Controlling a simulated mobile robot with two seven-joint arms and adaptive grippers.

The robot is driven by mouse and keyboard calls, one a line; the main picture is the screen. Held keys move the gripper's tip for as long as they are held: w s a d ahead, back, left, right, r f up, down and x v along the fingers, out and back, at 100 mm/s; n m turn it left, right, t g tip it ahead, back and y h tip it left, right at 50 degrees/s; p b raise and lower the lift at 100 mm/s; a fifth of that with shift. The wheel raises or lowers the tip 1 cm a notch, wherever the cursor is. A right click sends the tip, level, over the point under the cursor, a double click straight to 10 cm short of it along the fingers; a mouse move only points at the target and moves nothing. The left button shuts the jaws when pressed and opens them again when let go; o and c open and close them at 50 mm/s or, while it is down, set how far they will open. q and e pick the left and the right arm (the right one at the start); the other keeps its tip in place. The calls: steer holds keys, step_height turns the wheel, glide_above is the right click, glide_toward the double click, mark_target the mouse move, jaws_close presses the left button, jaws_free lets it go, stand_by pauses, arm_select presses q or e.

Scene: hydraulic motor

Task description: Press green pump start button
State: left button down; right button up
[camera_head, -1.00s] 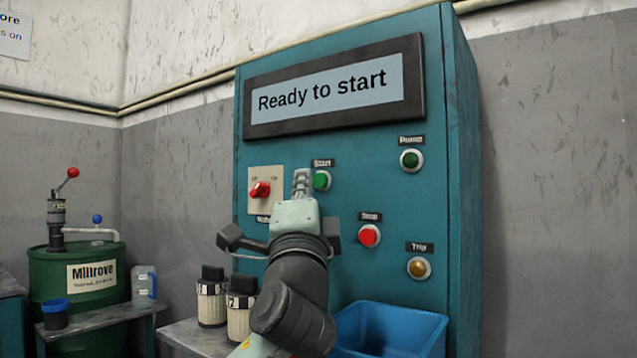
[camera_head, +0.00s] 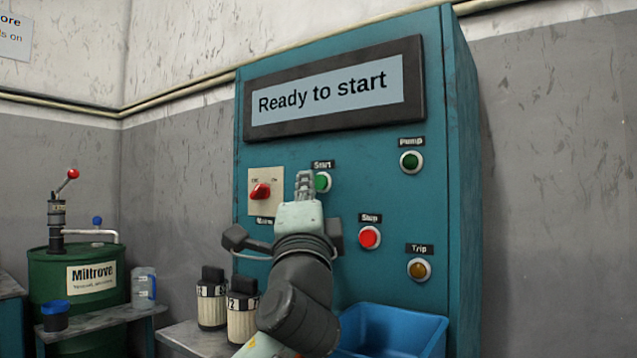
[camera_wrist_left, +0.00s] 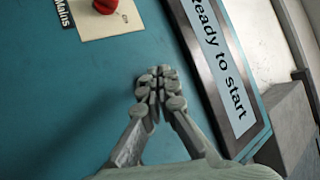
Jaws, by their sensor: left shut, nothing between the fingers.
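The green button labelled Start (camera_head: 323,181) is on the teal control cabinet (camera_head: 385,205), below the display, which reads "Ready to start". A green round light or button labelled Pump (camera_head: 411,161) is higher on the right. My left gripper (camera_head: 304,178) is shut and empty, its fingertips just left of the Start button and covering its left edge. In the left wrist view the closed fingertips (camera_wrist_left: 158,78) are in front of the teal panel, and the Start button is hidden there. I cannot tell whether the fingertips touch the panel. My right gripper is not in view.
A red Mains switch (camera_head: 260,191), a red Stop button (camera_head: 369,237) and an amber Trip light (camera_head: 419,269) share the panel. A blue bin (camera_head: 390,330) and filter-like cylinders (camera_head: 211,305) are below. A green drum (camera_head: 75,285) stands at left.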

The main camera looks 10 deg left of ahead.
arm_select(q)
steer(key=shift+w, duration=0.1)
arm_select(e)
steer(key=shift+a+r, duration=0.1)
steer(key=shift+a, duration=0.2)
arm_select(q)
steer(key=shift+w, duration=0.1)
steer(key=shift+w+d, duration=0.15)
steer(key=shift+w, duration=0.1)
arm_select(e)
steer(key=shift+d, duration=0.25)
